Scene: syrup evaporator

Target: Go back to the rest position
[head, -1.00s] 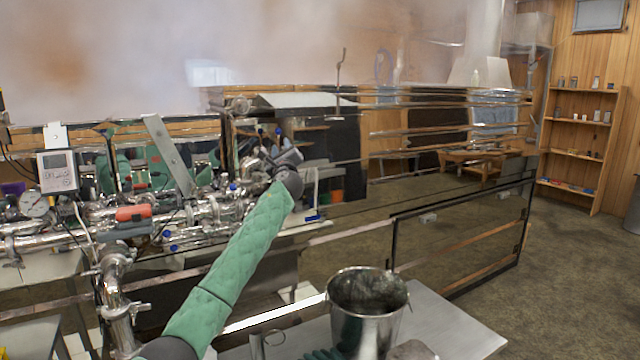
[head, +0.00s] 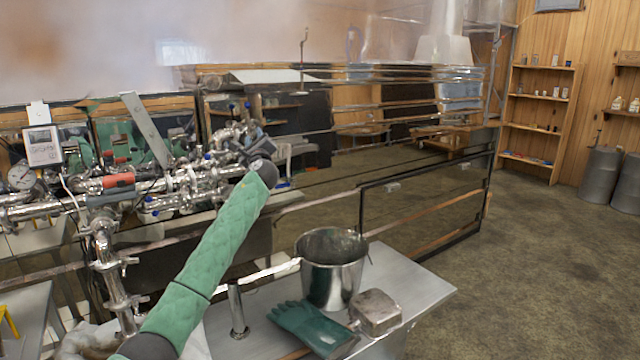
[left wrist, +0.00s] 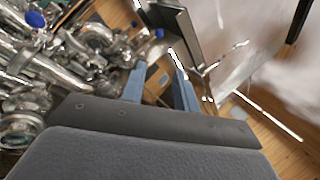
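My left arm, in a green padded sleeve, reaches up from the bottom of the head view toward the steel pipework (head: 190,183). My left gripper (head: 248,142) is at its far end, small and dark against the pipes and valves. In the left wrist view its two blue-grey fingers (left wrist: 160,84) stand apart with nothing visible held between them. Pipes with blue caps (left wrist: 90,45) lie to the left of the fingers; I cannot tell whether anything touches. My right gripper is not in view.
A steel bucket (head: 331,275), green gloves (head: 312,328) and a metal box (head: 376,312) are on the steel table (head: 418,284). The long evaporator (head: 425,205) stands behind. Open floor lies at right, before shelves (head: 540,110) and grey barrels (head: 600,175).

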